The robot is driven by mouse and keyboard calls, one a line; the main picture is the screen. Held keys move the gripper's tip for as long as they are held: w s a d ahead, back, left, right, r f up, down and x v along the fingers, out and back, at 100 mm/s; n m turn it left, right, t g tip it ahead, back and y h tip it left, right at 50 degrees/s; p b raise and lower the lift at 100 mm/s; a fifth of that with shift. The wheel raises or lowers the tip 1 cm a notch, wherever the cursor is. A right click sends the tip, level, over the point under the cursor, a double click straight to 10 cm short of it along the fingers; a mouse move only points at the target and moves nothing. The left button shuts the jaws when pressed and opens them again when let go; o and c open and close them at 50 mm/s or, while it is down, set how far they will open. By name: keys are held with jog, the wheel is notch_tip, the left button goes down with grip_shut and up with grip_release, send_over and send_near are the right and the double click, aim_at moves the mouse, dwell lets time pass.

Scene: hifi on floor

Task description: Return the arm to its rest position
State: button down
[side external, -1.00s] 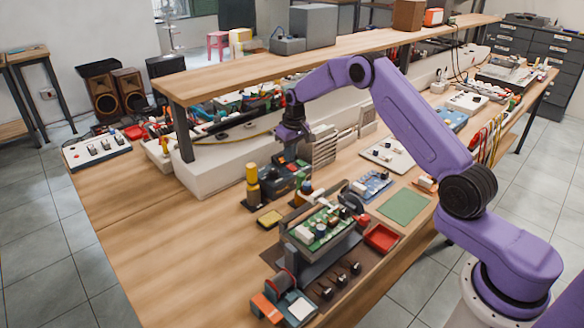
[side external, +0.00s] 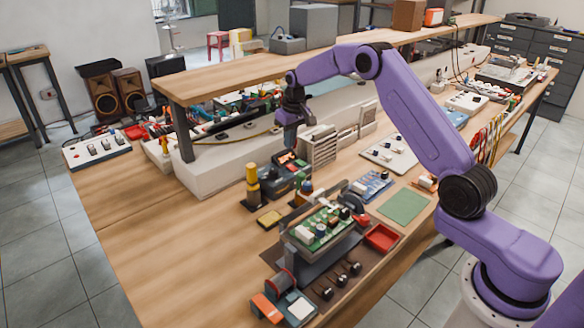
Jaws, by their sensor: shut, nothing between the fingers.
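My purple arm reaches in from the right over the wooden workbench (side external: 150,235). My gripper (side external: 290,146) points down at the end of the arm, above the dark device with a small display (side external: 288,174). It is shut and nothing shows in it. The fingertips are small and close to the background in this view. They seem to sit a little above the device.
A green circuit board (side external: 322,224) stands in a holder at the bench front. A yellow-topped post (side external: 252,180), a red tray (side external: 381,237) and a green mat (side external: 404,205) lie around it. A raised wooden shelf (side external: 240,80) runs behind the gripper. The bench's left front is clear.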

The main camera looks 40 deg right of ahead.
jog(key=s+a+r+n, duration=0.2)
jog(key=s+a+r, duration=0.15)
jog(key=a, duration=0.25)
jog(key=s+a+r+n, duration=0.1)
jog(key=s+a+r, duration=0.1)
jog(key=s+a, duration=0.25)
jog(key=s+a+r+n+g, duration=0.15)
jog(key=s+a, duration=0.25)
jog(key=s, duration=0.5)
jog(key=s+a+r+n+t, duration=0.1)
jog(key=s+a+r+n, duration=0.25)
jog(key=s, duration=0.45)
jog(key=s+d+f+n, duration=0.1)
jog(key=s+d+n, duration=0.1)
jog(key=s, duration=1)
jog(key=s+d+n+g, duration=0.1)
jog(key=s+d+n, duration=0.1)
jog(key=s, duration=1)
jog(key=shift+d+f+n, duration=0.3)
jog(key=shift+d+f, duration=0.05)
jog(key=shift+d, duration=0.4)
jog(key=shift+w, duration=0.1)
